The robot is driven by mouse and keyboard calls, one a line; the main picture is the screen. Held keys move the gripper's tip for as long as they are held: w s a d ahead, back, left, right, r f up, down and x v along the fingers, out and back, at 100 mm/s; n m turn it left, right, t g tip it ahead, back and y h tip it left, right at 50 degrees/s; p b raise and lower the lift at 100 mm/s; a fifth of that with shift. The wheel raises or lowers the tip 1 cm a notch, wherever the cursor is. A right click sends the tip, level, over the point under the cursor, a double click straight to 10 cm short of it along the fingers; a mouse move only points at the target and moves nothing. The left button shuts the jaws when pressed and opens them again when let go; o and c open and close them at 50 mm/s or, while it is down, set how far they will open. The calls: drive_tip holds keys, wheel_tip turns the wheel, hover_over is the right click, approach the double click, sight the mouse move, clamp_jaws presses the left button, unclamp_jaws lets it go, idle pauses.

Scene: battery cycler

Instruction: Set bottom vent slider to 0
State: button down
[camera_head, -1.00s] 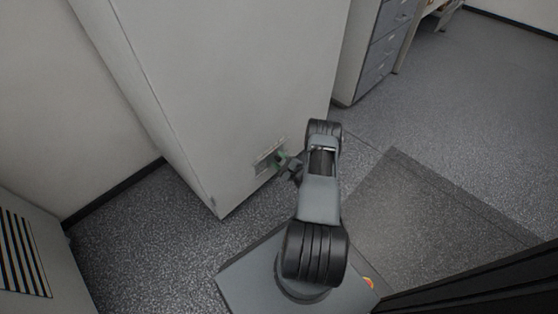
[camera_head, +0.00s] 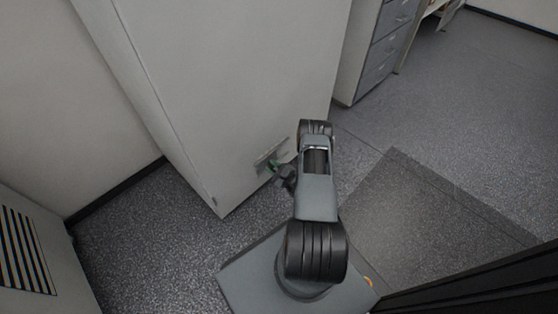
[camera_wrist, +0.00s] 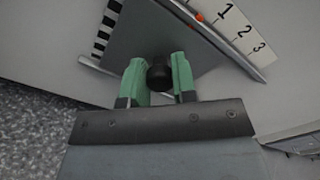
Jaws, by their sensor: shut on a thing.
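The bottom vent slider's black round knob (camera_wrist: 160,76) is between the green fingertips of my gripper (camera_wrist: 159,60) in the wrist view. My gripper is shut on it. A white scale strip (camera_wrist: 236,34) with the digits 1, 2 and 3 runs beside the grey vent plate (camera_wrist: 150,32). The 0 cannot be seen. In the head view my gripper (camera_head: 272,166) is at the vent panel (camera_head: 273,152) low on the pale cabinet (camera_head: 225,90); the knob cannot be made out there.
A black-and-white striped strip (camera_wrist: 106,27) lies along the other side of the vent plate. A grey drawer unit (camera_head: 383,48) stands behind the cabinet on the right. A slotted pale panel (camera_head: 22,252) is at lower left.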

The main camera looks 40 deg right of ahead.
drive_tip(key=shift+s+a, duration=0.2)
drive_tip(key=shift+a, duration=0.7)
drive_tip(key=c, duration=1.1)
unclamp_jaws()
drive_tip(key=shift+a, duration=0.2)
drive_tip(key=shift+o, duration=0.9)
drive_tip(key=shift+d, duration=0.15)
drive_tip(key=shift+d, duration=0.1)
